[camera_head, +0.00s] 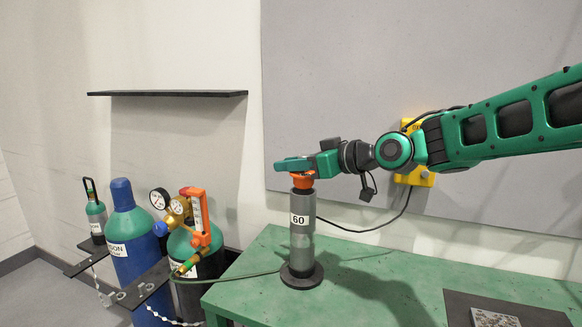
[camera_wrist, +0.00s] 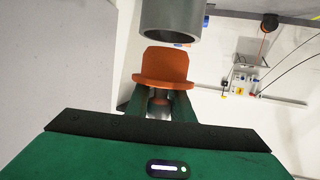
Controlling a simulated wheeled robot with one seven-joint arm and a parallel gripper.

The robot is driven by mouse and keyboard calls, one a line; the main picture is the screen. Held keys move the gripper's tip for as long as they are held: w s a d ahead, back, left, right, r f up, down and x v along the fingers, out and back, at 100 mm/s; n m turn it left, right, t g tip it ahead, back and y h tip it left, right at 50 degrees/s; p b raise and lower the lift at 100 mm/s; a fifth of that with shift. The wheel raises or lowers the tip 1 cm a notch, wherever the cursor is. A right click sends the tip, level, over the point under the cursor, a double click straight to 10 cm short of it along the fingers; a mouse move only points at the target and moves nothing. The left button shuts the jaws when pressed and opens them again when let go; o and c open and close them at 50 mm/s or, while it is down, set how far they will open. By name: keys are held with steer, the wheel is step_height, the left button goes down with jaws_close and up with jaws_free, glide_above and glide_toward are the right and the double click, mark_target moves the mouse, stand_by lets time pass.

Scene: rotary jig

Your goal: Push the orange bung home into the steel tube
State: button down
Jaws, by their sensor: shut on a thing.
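The steel tube (camera_head: 302,240) stands upright on a dark round base on the green table, with a "60" label near its upper part. The orange bung (camera_head: 303,181) is at the tube's top end, narrow end down. My gripper (camera_head: 297,165) is shut on the bung from above. In the wrist view, the bung (camera_wrist: 163,66) sits between my green fingers (camera_wrist: 160,98), its wide flange nearest them. The tube's open end (camera_wrist: 171,22) is just beyond the bung's narrow end. A small gap shows between them, and the bung's narrow part is outside the tube.
The green table (camera_head: 250,275) has free room around the tube's base. A dark mat (camera_head: 535,312) lies at its right. Gas cylinders (camera_head: 135,240) with gauges stand to the left. A yellow box (camera_head: 417,175) with a black cable is on the wall panel behind my arm.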

steer(key=shift+f, duration=2.1)
steer(key=c, duration=1.5)
jaws_free()
steer(key=shift+o, duration=0.2)
steer(key=v, duration=1)
steer(key=shift+s+d, duration=0.2)
steer(key=shift+d, duration=0.1)
